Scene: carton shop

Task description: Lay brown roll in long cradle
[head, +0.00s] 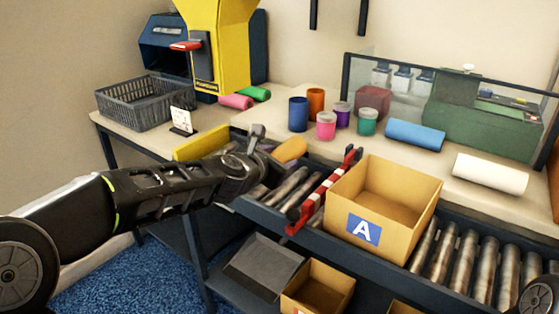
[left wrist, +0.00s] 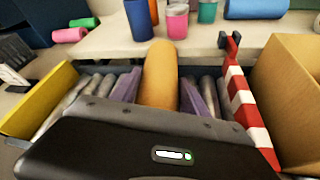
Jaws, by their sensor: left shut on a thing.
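The brown roll (left wrist: 160,75), orange-tan, points away from my left wrist over the roller conveyor. In the head view its rounded end (head: 291,149) shows just past my left gripper (head: 268,150). The left gripper is shut on the roll, with a purple-grey finger on each side of it in the left wrist view. The arm hides the roll's near part in the head view. I cannot make out a long cradle in either view. My right gripper is not in view.
A red-and-white striped bar (head: 322,192) crosses the conveyor (head: 465,262) beside an open carton marked A (head: 362,231). A yellow panel (head: 201,143) stands left. Upright blue (head: 298,114) and orange rolls and several jars stand behind. A blue roll (head: 415,135) and white roll (head: 490,174) lie right.

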